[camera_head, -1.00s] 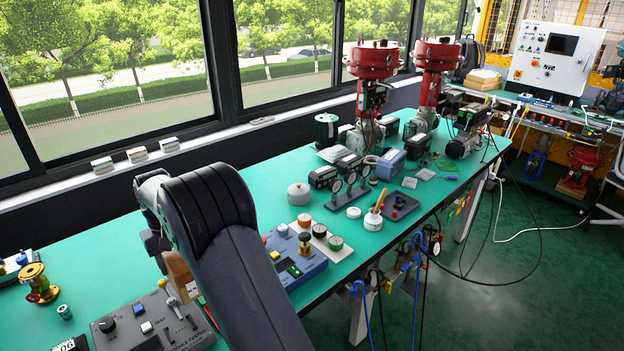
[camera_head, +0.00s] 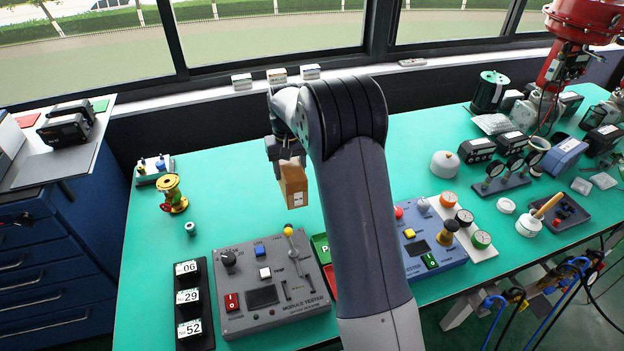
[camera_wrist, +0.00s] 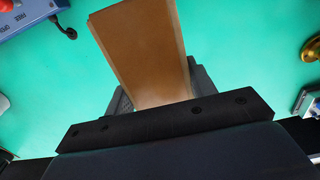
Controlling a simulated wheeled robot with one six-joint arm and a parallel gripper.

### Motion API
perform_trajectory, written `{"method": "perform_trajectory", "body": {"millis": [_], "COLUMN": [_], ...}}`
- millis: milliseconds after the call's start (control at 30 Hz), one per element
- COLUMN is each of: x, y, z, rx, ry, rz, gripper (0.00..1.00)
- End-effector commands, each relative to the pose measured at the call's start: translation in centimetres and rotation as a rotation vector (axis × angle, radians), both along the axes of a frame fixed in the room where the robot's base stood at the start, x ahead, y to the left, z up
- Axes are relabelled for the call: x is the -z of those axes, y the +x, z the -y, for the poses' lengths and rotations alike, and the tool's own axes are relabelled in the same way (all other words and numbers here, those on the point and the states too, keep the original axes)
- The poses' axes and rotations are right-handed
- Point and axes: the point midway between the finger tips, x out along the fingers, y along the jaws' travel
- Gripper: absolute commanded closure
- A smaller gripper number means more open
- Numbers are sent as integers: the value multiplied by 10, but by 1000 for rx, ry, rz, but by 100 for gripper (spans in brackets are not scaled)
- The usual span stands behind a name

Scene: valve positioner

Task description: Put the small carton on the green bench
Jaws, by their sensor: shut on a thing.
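The small carton (camera_head: 293,185) is a brown box with a white label near its lower end. My gripper (camera_head: 287,160) is shut on its upper end and holds it over the green bench (camera_head: 235,170). In the wrist view the carton (camera_wrist: 142,50) sticks out from between the dark jaws of my gripper (camera_wrist: 160,95), with the green bench top (camera_wrist: 240,60) behind it. The carton looks clear of the bench, but the height of the gap is hard to tell. My arm hides part of the bench to the right of the carton.
A grey module tester (camera_head: 270,285) and a black rack of number tags (camera_head: 193,305) stand at the front. A brass fitting (camera_head: 172,195) stands at left, a blue tester (camera_head: 425,240) at right. Bare bench lies around and left of the carton.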

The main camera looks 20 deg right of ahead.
Motion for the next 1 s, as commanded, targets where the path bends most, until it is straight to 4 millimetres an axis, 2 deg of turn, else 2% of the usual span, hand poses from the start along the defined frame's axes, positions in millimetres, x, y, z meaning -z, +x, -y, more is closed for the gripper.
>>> {"method": "perform_trajectory", "body": {"millis": [133,367,567,933,967,1000], "x": [28,47,75,82,83,82], "y": [-1,0,-1,0,0,0], "z": [0,0,0,0,0,0], "rx": [0,0,0,0,0,0], "ry": [0,0,0,0,0,0], "rz": [-3,0,-3,2,1,1], "gripper": [84,84,84,84,47,43]}}
